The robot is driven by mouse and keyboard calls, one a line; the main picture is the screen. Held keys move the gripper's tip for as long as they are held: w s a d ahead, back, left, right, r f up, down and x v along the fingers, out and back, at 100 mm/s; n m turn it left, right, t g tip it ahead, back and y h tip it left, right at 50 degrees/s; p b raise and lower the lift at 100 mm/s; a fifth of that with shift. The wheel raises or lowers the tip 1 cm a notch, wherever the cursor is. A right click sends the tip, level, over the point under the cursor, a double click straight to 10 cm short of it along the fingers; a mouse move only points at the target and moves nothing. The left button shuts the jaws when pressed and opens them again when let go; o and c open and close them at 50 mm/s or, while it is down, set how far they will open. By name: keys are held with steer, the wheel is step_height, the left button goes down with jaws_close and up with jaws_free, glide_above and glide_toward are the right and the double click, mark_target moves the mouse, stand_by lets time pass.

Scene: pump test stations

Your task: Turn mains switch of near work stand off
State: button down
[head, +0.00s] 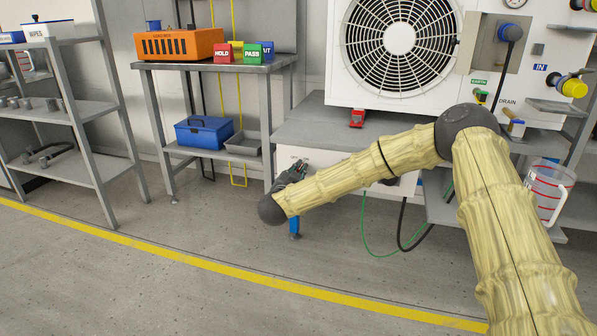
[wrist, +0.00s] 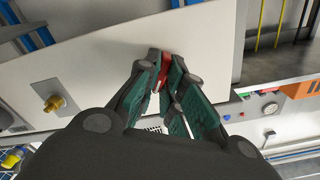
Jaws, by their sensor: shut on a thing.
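The near work stand (head: 400,141) has a grey top and a white front panel (head: 325,157), with a large fan unit (head: 399,45) on it. My gripper (head: 299,167) is at the left part of this front panel, under the stand's top. In the wrist view my gripper (wrist: 160,78) is shut on a small red switch handle (wrist: 163,66) against a pale panel (wrist: 110,55). The fingers hide much of the handle, and I cannot read its position or any marking. In the head view the switch is mostly hidden by my gripper.
A red clamp-like part (head: 356,118) lies on the stand top. A green cable (head: 365,225) and a black hose hang below. A grey table (head: 215,66) with an orange box (head: 180,44) stands left. A measuring jug (head: 548,190) is at right. The floor in front is clear.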

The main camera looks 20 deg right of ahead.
steer(key=shift+r+p, duration=0.15)
steer(key=shift+p, duration=0.4)
steer(key=shift+a+f+n+p, duration=0.1)
steer(key=shift+n+p, duration=2.85)
steer(key=shift+p, duration=1.9)
steer(key=shift+a+f+n+p, duration=0.1)
steer(key=shift+n+p, duration=2.85)
steer(key=shift+p, duration=1.9)
steer(key=shift+f, duration=0.1)
steer(key=c, duration=1.5)
jaws_free()
steer(key=shift+c, duration=0.2)
steer(key=shift+a, duration=0.1)
steer(key=v, duration=1.1)
steer(key=shift+s+a, duration=0.2)
steer(key=shift+s, duration=0.1)
